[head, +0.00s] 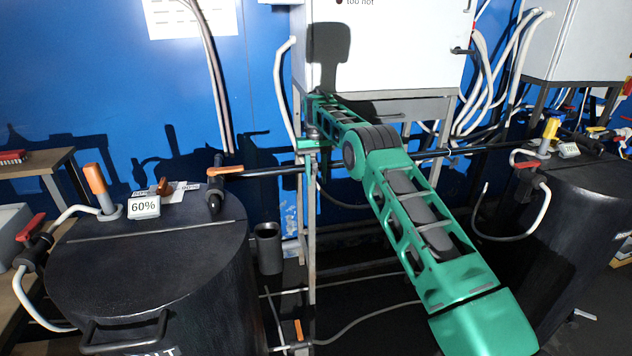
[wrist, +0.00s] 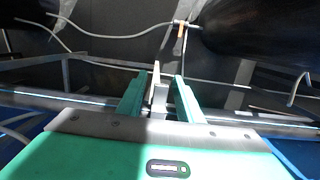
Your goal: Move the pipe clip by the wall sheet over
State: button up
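The white wall sheet (head: 190,18) hangs on the blue wall at the top left of the head view. I cannot make out a pipe clip with certainty in either view. A black pipe (head: 275,173) runs from an orange-handled fitting (head: 222,171) on the left tank towards the metal stand. My gripper (head: 312,138) is at the stand's left upright, below the white cabinet. In the wrist view, my gripper (wrist: 158,88) has its two green fingers apart. A narrow pale upright piece shows between them, with gaps at its sides. I cannot tell whether it touches a finger.
A black tank marked 60% (head: 150,265) stands at the left; another tank (head: 560,215) stands at the right. The white cabinet (head: 390,45) hangs above my forearm. The stand's upright (head: 310,215) and loose hoses (head: 370,318) crowd the space below. A dark cup (head: 268,248) is beside the stand.

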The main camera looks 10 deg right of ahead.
aim_at(315, 169)
jog(key=r, duration=0.3)
jog(key=shift+w+a+r, duration=0.1)
jog(key=shift+w+r, duration=0.15)
jog(key=s+a+r, duration=0.6)
jog(key=a, duration=0.4)
